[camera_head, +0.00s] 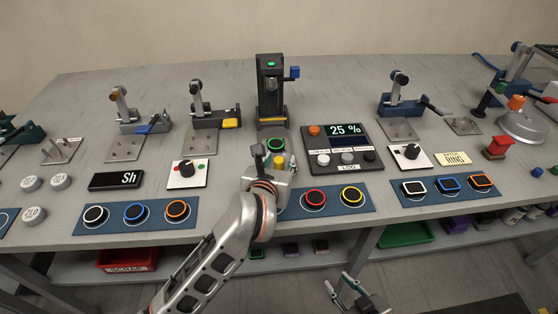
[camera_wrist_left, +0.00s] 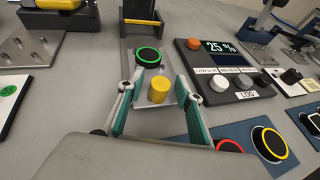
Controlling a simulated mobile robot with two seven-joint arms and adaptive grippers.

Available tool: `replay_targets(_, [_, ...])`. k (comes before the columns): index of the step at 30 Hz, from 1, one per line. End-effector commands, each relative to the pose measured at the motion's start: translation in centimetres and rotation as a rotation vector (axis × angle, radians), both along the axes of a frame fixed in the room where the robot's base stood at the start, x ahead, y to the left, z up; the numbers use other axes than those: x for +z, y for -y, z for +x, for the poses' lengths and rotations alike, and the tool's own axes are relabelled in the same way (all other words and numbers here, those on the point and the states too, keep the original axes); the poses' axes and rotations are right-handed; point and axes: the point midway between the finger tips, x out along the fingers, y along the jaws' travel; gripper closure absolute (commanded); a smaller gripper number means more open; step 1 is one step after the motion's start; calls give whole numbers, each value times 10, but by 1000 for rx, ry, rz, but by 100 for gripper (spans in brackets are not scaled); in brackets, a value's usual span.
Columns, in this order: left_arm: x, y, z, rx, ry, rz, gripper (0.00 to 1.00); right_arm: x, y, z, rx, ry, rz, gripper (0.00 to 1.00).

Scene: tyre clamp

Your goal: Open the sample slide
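The sample slide appears to be the grey plate (camera_wrist_left: 141,60) in front of the dark press (camera_head: 271,90). It carries a black disc with a green ring (camera_head: 277,145), also in the left wrist view (camera_wrist_left: 148,57), and a yellow knob (camera_wrist_left: 158,90) at its near end. My left gripper (camera_head: 274,158) is over the near end and partly hides it in the head view. In the left wrist view its fingers (camera_wrist_left: 155,94) are open, one on each side of the yellow knob, with gaps visible. My right gripper (camera_head: 336,280) is open and empty, low in front of the bench.
A control box reading 25 % (camera_head: 343,147) stands close right of the slide. A blue panel with red and yellow ringed buttons (camera_head: 333,208) lies nearer the bench edge. Lever clamps (camera_head: 211,112) stand left and right. A red bin (camera_head: 127,259) sits on the lower shelf.

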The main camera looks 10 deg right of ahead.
Motion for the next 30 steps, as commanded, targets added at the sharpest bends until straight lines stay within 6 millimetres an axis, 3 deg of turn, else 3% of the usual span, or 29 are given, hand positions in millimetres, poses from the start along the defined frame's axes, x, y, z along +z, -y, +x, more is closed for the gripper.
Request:
replay_targets(8, [6,-3,-11,0,0,-2,65,1,0,0,1,1,0,71])
replay_targets(21, [37,-27,-85,-1,0,-4,65,2,-1,0,0,3,2,71])
replay_targets(30, [46,-34,-105,0,0,0,65,2,-1,1,0,3,2,71])
